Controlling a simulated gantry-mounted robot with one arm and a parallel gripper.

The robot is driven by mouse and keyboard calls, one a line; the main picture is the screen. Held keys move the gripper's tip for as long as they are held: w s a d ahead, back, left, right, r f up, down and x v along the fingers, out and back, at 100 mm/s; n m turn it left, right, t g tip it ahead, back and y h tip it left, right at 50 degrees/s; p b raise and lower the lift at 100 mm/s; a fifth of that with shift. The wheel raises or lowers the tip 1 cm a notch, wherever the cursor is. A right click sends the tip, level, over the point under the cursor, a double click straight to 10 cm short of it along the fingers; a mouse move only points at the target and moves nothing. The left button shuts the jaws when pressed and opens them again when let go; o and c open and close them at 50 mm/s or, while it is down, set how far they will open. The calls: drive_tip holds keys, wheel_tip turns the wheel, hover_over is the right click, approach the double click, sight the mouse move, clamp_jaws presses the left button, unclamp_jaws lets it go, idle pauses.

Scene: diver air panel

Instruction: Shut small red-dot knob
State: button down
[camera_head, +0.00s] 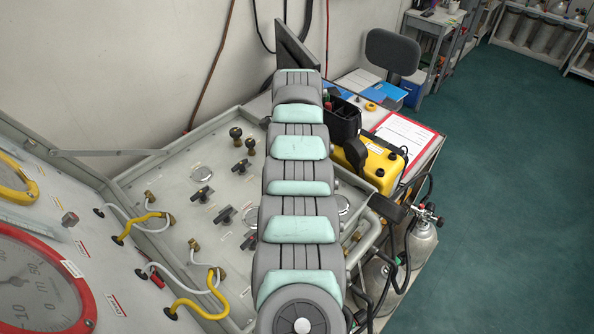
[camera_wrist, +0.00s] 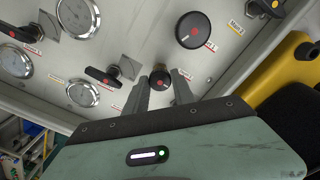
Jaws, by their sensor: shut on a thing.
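The small black knob with a red dot (camera_wrist: 159,80) is on the grey panel in the wrist view. My gripper (camera_wrist: 161,73) has one finger on each side of it and is shut on it. A larger black round knob with a red dot and a white line (camera_wrist: 194,31) is just above and to the right. In the head view my arm covers the gripper and the small knob.
Black lever handles with red dots (camera_wrist: 103,77) and round gauges (camera_wrist: 81,93) are left of the gripper. A yellow case (camera_head: 377,170) stands right of the panel (camera_head: 150,182). Hoses and gas cylinders (camera_head: 421,245) are at its right side.

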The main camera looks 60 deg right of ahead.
drive_tip(key=c, duration=1.1)
unclamp_jaws()
drive_tip(key=shift+o, duration=0.2)
drive_tip(key=shift+r, duration=0.1)
wheel_tip(320, 180, up, 10)
drive_tip(key=shift+r, duration=0.25)
